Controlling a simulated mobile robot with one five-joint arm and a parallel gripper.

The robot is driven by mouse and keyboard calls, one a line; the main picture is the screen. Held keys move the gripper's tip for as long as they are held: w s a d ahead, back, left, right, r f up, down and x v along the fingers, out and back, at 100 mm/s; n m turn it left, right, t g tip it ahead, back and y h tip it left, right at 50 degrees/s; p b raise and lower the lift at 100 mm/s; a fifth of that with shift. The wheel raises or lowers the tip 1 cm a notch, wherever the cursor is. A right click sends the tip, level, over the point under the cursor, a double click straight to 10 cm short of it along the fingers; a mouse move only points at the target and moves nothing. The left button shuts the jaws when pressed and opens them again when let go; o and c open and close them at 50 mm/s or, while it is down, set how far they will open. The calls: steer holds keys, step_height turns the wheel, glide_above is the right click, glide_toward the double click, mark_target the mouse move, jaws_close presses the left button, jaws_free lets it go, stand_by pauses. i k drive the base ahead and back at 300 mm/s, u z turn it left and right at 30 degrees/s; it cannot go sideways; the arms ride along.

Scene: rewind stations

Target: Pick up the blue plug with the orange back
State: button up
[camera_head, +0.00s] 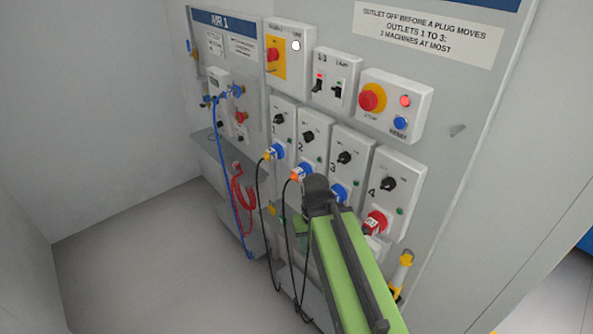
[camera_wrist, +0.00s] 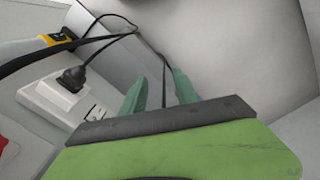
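The blue plug with the orange back (camera_head: 297,174) sits in the blue outlet numbered 2 on the wall panel in the head view, with a black cable hanging from it. My arm's end is just right of and below it in that view and hides part of outlet 3. My gripper (camera_wrist: 160,85) shows in the wrist view with its two teal fingers apart and no plug between them. A thin black cable passes behind the gap between the fingers. I cannot clearly see the orange-backed plug in the wrist view.
A red outlet (camera_head: 375,223) is at number 4. A blue hose (camera_head: 229,160) and a coiled red hose (camera_head: 240,188) hang left. A black plug (camera_wrist: 71,79) shows in the wrist view.

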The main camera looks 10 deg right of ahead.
mark_target(299, 172)
steer(key=u, duration=1.9)
steer(key=i, duration=0.4)
steer(key=u, duration=0.25)
steer(key=k, duration=0.95)
steer(key=z, duration=0.15)
steer(key=i, duration=0.95)
steer(key=u, duration=0.05)
